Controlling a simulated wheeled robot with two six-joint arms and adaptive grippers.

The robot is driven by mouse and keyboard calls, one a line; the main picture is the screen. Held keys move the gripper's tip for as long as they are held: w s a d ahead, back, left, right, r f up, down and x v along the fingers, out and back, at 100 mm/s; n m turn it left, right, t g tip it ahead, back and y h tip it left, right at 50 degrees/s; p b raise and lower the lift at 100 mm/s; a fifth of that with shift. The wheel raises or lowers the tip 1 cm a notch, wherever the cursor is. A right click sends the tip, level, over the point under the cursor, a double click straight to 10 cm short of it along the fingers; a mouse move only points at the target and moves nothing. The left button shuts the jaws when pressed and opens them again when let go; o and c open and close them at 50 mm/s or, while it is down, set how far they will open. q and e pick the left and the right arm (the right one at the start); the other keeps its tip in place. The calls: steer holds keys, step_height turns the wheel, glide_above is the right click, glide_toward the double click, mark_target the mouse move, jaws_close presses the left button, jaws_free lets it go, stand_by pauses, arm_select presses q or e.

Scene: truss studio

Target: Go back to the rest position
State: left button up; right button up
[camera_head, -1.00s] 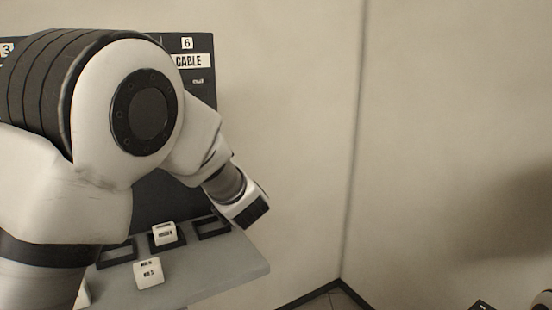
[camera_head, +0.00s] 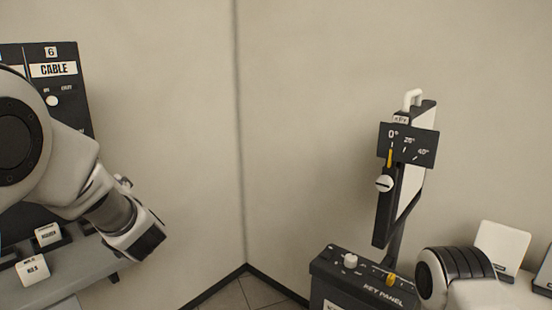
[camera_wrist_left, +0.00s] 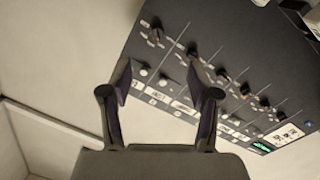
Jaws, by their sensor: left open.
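My left arm (camera_head: 70,165) comes in from the left in the head view, bent down in front of the shelf and the dark CABLE panel. Its wrist ends in a dark block near the shelf's right end; no fingertips can be made out there. In the left wrist view my left gripper (camera_wrist_left: 160,78) is open, with nothing between its two fingers. A dark panel with several knobs and switches (camera_wrist_left: 225,85) lies beyond the fingers; I cannot tell if they touch it. Part of my right arm (camera_head: 455,278) shows at the lower right of the head view; its gripper is out of view.
The CABLE panel (camera_head: 85,100) stands at the left. White labelled blocks (camera_head: 33,270) sit on the grey shelf (camera_head: 85,272). At the right are a KEY PANEL box (camera_head: 345,285), an angle-marked dial plate (camera_head: 420,148) and a white plate (camera_head: 502,248). Plain walls fill the middle.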

arm_select(q)
steer(key=f+m+h, duration=0.1)
steer(key=f, duration=0.4)
steer(key=d+f+m+h, duration=0.1)
steer(key=f+m, duration=0.1)
steer(key=f, duration=0.4)
steer(key=s+f+m+h, duration=0.1)
steer(key=f, duration=0.4)
steer(key=shift+s+d+f+m+g+h, duration=0.1)
steer(key=shift+d+f+m+g+h, duration=0.1)
steer(key=shift+m+g+h, duration=0.15)
steer(key=s+d+f+m+g+h, duration=0.35)
steer(key=s+f, duration=0.65)
steer(key=f, duration=0.4)
steer(key=s+d+f+m+g+h, duration=0.2)
steer(key=s+f+m+g+h, duration=0.15)
steer(key=s+f, duration=0.85)
steer(key=s+d+f+m+g, duration=0.1)
steer(key=s+f+g, duration=0.1)
steer(key=s+f, duration=0.2)
steer(key=s+d+f+m+g+h, duration=0.1)
steer(key=s+d+f+g, duration=0.1)
steer(key=s, duration=0.9)
steer(key=shift+s+d+f+g, duration=0.2)
steer(key=shift+f+g, duration=0.45)
steer(key=shift+f, duration=0.25)
steer(key=shift+h, duration=0.25)
